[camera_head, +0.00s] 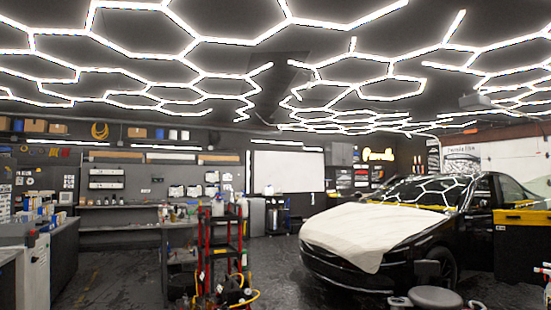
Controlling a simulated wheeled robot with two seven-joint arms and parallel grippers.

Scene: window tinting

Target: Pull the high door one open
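I cannot tell for sure which thing is the high door one. A grey wall cabinet (340,154) hangs high on the back wall, right of the white board; it is small in view and its doors look closed. Neither my left nor my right gripper is in view, and nothing is seen being held.
A black car (459,225) with a white cover (368,231) on its hood stands at right. A red-framed cart (222,250) stands at bottom centre. A round stool (435,298) is at bottom right. Workbenches line the left. Dark floor (275,265) is free between cart and car.

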